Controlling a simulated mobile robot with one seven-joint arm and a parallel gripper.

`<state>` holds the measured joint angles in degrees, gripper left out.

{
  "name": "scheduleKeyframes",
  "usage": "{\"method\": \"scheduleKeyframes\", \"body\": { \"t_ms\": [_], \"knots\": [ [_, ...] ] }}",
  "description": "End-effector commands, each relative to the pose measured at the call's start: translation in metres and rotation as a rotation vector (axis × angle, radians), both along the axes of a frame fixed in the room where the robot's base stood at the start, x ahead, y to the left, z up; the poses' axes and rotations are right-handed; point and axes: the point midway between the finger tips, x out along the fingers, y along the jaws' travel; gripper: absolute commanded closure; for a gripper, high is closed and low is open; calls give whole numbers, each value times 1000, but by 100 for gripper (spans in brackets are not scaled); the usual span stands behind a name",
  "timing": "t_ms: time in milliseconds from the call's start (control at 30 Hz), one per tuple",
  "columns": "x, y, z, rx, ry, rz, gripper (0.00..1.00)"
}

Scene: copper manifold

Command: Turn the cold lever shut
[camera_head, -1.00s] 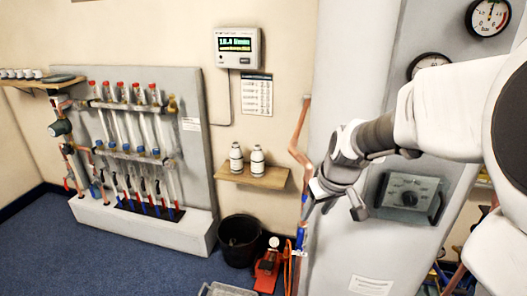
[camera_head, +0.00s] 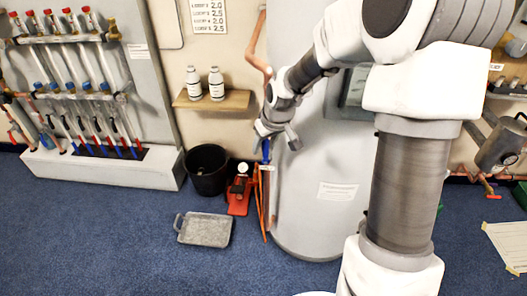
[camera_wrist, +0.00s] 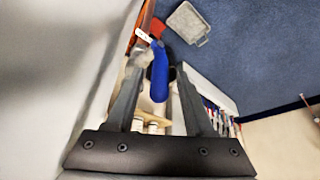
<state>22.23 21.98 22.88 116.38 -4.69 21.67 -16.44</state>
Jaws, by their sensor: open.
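The cold lever is a blue handle (camera_wrist: 160,76) in the wrist view, on the copper pipe beside the tall grey cylinder. It lies between my gripper's (camera_wrist: 161,68) two fingers, which are apart on either side of it. I cannot tell whether either finger touches it. In the head view a small strip of the blue lever (camera_head: 265,149) shows just left of my gripper (camera_head: 277,138), hanging along the pipe. A white tag (camera_wrist: 142,34) is on the pipe close by. My gripper hides part of the valve in the head view.
The tall grey cylinder (camera_head: 310,205) stands right against my gripper. Below are a red pump (camera_head: 239,196), a black bucket (camera_head: 206,165) and a grey tray (camera_head: 204,230) on the blue floor. A wall shelf (camera_head: 213,101) with two white bottles is left of the pipe.

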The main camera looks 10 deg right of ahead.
Motion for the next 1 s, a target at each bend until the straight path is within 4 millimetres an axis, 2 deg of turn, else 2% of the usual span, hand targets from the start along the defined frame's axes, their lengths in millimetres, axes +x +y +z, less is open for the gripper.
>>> {"method": "scheduleKeyframes", "body": {
  "t_ms": [33, 133, 467, 567, 767, 800, 1000],
  "knots": [
    [2, 1, -8, 0, 0, 0, 47],
    [5, 1, -14, -1, 0, 0, 47],
    [7, 1, -16, -1, -1, 0, 47],
    [7, 1, -16, -1, 0, 0, 61],
    [7, 1, -16, -1, 0, 0, 97],
    [7, 1, -16, -1, 0, 0, 100],
    [7, 1, -16, -1, 0, 0, 100]
  ]
}}
